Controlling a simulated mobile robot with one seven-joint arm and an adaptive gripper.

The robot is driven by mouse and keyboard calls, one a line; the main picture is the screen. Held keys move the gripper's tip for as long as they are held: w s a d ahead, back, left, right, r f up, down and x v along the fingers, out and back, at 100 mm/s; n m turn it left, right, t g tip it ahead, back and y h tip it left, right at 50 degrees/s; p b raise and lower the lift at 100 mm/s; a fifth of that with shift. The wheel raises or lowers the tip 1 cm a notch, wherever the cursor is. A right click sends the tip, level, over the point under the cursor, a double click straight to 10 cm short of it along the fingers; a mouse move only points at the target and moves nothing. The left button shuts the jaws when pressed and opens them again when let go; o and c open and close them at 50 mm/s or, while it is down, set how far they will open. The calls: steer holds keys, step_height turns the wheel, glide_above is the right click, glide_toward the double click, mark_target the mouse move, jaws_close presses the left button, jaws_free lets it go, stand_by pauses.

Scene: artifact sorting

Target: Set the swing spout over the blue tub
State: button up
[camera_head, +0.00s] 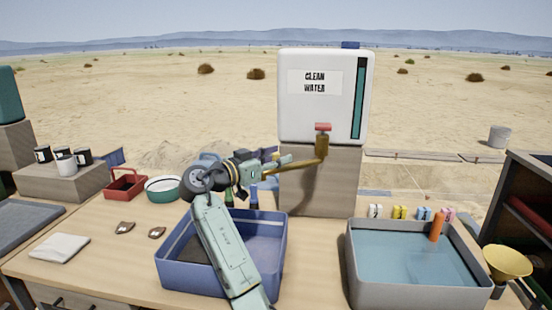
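The swing spout (298,166) is a brass tube that runs left from an upright brass tap body with a red handle (322,127) on the white water tank. Its left end is beside my gripper (276,165), and that end is partly hidden. The blue tub (272,245) stands on the table in front, below and left of the spout. My forearm crosses above the tub and hides part of its inside. The gripper points right, with a finger against or just behind the spout. I cannot tell whether it is shut on the spout or whether the spout's end is over the tub.
The white tank (300,115) labelled CLEAN WATER sits on a brown block (340,185). A grey tub (365,290) of water stands right, with an orange object (438,227). A red caddy (124,185), a green-white bowl (163,190) and small fragments (125,227) lie left.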

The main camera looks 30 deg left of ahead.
steer(key=v, duration=1.2)
stand_by(0.4)
